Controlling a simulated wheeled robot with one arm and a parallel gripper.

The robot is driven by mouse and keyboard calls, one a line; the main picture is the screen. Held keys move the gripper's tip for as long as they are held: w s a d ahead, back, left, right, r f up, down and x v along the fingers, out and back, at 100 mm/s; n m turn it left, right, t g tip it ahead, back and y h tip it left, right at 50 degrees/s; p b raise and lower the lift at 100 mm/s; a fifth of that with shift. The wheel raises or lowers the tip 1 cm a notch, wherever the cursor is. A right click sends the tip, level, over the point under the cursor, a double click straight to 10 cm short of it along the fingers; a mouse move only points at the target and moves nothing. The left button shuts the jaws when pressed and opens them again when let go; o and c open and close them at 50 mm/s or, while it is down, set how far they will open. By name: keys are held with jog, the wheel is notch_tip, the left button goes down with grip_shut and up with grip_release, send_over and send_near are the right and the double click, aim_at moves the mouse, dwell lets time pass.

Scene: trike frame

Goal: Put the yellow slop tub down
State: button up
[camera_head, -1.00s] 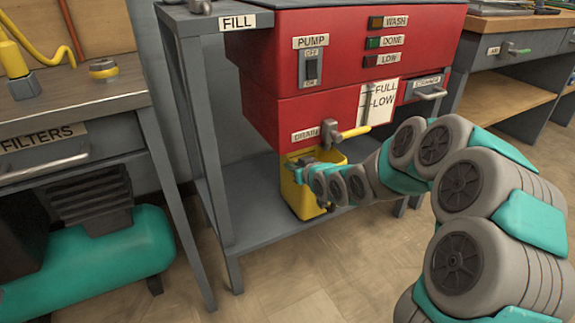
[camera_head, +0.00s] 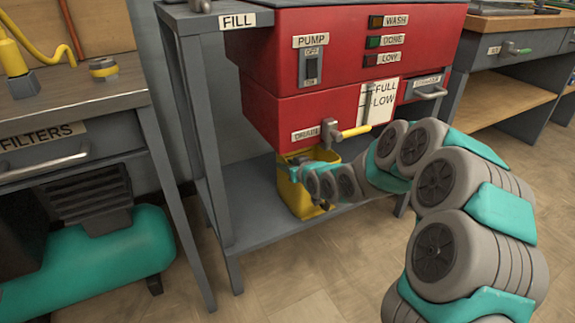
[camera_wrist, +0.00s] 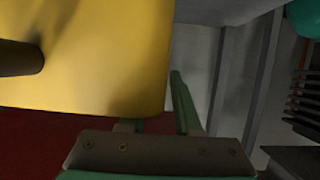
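The yellow slop tub (camera_head: 299,200) is under the red tank, close above or on the grey lower shelf; I cannot tell if its bottom touches. My gripper (camera_head: 303,169) is at the tub's upper part, and my arm covers its right side. In the wrist view the tub's yellow wall (camera_wrist: 100,60) fills the upper left. One green finger (camera_wrist: 181,100) shows beside the wall's edge, and the other is mostly hidden behind the wall. The gripper appears shut on the tub. A dark rounded part (camera_wrist: 18,58) shows in front of the yellow wall.
The red tank (camera_head: 345,75) and its yellow-handled drain valve (camera_head: 345,133) hang just above the tub. Grey legs (camera_head: 205,150) bound the lower shelf (camera_head: 255,215), which has free room around the tub. A teal compressor (camera_head: 100,250) stands at left.

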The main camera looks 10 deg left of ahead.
jog(key=shift+r, duration=0.2)
jog(key=v, duration=1.2)
jog(key=shift+f, duration=0.15)
jog(key=shift+s+d, duration=0.1)
jog(key=s+d+f+m+g+h, duration=0.1)
jog(key=s+d+m+g+h, duration=0.2)
jog(key=s+d, duration=0.6)
jog(key=s+d+f+g+h, duration=0.2)
jog(key=s+d+g+h, duration=0.3)
jog(key=s, duration=0.8)
jog(key=s+d+r+m+g, duration=0.1)
jog(key=s, duration=0.6)
jog(key=s+d+r+m+g, duration=0.1)
jog(key=s+g, duration=0.1)
jog(key=s, duration=0.5)
jog(key=s+d+r+m+g, duration=0.1)
jog(key=s+g, duration=0.1)
jog(key=s, duration=0.5)
jog(key=shift+s+m+y, duration=0.3)
jog(key=shift+s+m, duration=0.05)
jog(key=shift+m, duration=0.05)
